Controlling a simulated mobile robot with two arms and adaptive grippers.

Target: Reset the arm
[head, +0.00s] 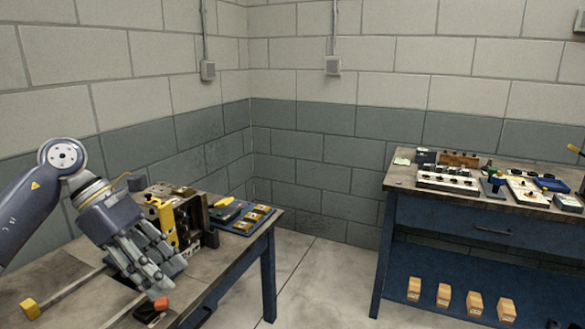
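My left arm comes in from the left edge. My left gripper (160,275) points down and to the right over the left bench (75,252). Its jointed grey fingers lie close together in this view, and their inner sides are hidden, so I cannot tell whether they are open or shut. I see nothing clearly held in it. My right arm and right gripper are not in view.
A yellow and dark metal mould block (187,222) stands just behind my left gripper. A blue tray (238,228) sits beyond it. Rods with yellow (29,308) and orange (161,304) ends lie near. The right bench (440,206) holds several tools; floor between benches is clear.

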